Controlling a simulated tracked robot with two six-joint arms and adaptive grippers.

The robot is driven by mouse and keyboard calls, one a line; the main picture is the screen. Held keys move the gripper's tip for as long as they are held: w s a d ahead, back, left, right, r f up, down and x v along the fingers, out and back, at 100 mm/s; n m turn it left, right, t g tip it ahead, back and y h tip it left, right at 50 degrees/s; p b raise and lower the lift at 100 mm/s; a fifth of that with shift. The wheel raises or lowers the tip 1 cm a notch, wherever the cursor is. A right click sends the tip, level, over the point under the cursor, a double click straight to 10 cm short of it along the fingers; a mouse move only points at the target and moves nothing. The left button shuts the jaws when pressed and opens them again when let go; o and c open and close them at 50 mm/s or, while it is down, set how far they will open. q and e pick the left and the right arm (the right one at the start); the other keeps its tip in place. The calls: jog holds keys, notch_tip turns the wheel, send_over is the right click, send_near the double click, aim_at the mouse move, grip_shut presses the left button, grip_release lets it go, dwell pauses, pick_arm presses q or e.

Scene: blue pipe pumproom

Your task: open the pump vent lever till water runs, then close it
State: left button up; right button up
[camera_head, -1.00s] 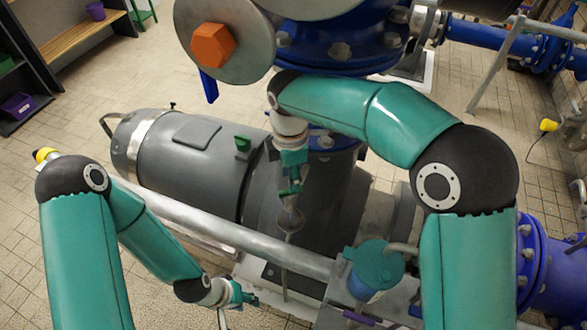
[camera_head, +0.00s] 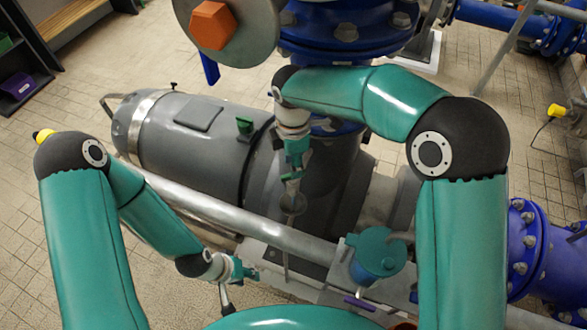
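The grey pump motor (camera_head: 200,140) lies across the middle, joined to the pump body at its right. My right gripper (camera_head: 294,172) points down in front of the pump, at a small round metal fitting (camera_head: 291,203) with a thin rod below it. I cannot tell whether its fingers touch the fitting, and the vent lever is not clearly distinguishable there. My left gripper (camera_head: 243,272) is at the lower left of the pump, apart from that fitting. Its fingers are too small to judge. No running water is visible.
A grey rail (camera_head: 230,222) runs diagonally in front of the pump. A teal lidded vessel (camera_head: 377,253) stands right of it, with a purple handle (camera_head: 360,304) nearby. Blue flanged pipes (camera_head: 345,30) rise behind. Tiled floor is open at left.

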jog(key=shift+f, duration=1.85)
grip_shut()
